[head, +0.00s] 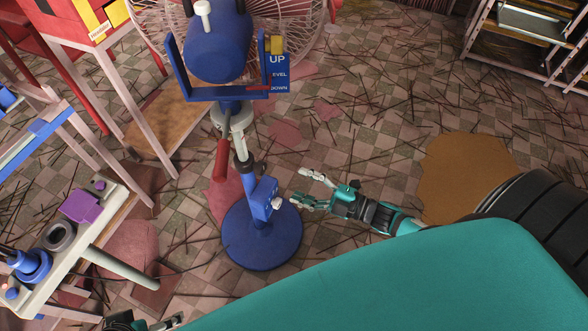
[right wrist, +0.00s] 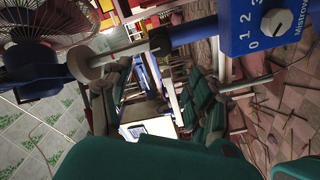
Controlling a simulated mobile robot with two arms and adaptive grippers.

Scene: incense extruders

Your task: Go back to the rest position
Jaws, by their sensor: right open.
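My right gripper (head: 300,188) is open and empty in the head view, just right of the blue pedestal fan's control box (head: 262,198). Its fingers point left toward the box's knob; I cannot tell whether they touch it. In the right wrist view the box (right wrist: 262,28) with its grey dial and digits is at the upper right, and the open fingers (right wrist: 165,88) have no object between them. A small part of my left gripper (head: 152,323) shows at the bottom edge of the head view; most of it is hidden.
The fan's round blue base (head: 262,243) stands on the checkered floor, strewn with incense sticks. A white machine table (head: 112,215) is at left, a wooden-legged stand (head: 150,150) behind it. Metal shelves (head: 525,45) stand at upper right. Floor right of the fan is open.

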